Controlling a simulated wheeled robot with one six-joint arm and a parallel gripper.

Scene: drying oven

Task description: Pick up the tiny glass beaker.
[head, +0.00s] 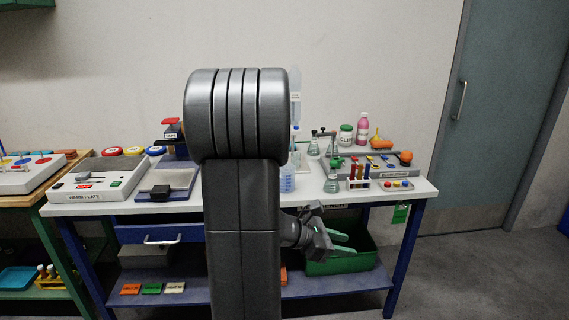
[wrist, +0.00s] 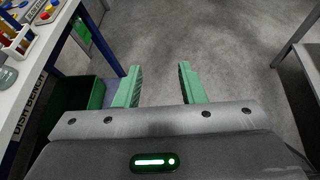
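I cannot clearly pick out a tiny glass beaker. Small glass vessels stand on the white bench top: a conical flask (head: 332,184) near the front edge and another flask (head: 314,147) farther back. A clear vessel with blue marks (head: 287,181) stands beside my arm, partly hidden by it. A piece of glassware (wrist: 6,76) shows cut off at the left edge of the wrist view. My gripper (head: 344,243), with green fingers, is below the bench top in front of the bench, apart from the glassware. In the wrist view my gripper (wrist: 160,82) is open and empty over the floor.
A green crate (head: 342,266) sits on the lower shelf behind my gripper. A test tube rack (head: 357,184) and a button box (head: 397,185) stand near the bench's front right. A warm plate (head: 90,187) is at left. Open floor (wrist: 220,50) lies to the right.

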